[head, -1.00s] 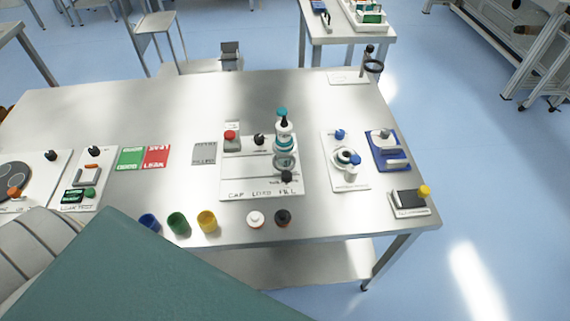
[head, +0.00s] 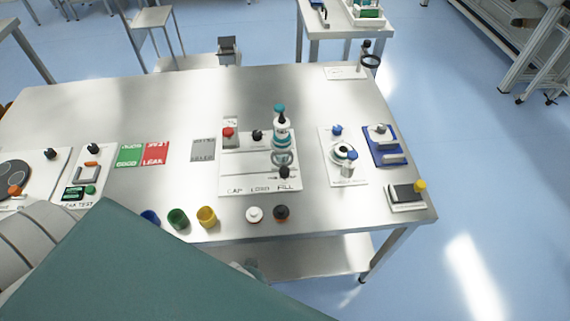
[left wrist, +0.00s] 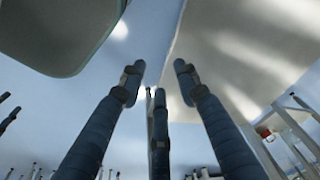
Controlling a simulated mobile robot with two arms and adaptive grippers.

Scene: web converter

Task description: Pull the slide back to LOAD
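The white station board (head: 236,182) marked CAP, LOAD and FILL lies on the steel table. A black slide knob (head: 284,172) is at its right side, near FILL. A clear ring-like part (head: 282,158) sits just behind the knob, below a white and teal upright unit (head: 281,125). Whether a container is in the slide is too small to tell. My left gripper (left wrist: 157,75) shows in the left wrist view with its dark fingers spread and nothing between them. It is not clearly visible in the head view, and my right gripper is not in view.
Blue, green and yellow cups (head: 206,216) and white and black caps (head: 281,212) stand along the table's front edge. A red button (head: 228,132) and a black knob (head: 257,135) are at the board's back. A round fixture (head: 344,152) stands to the right.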

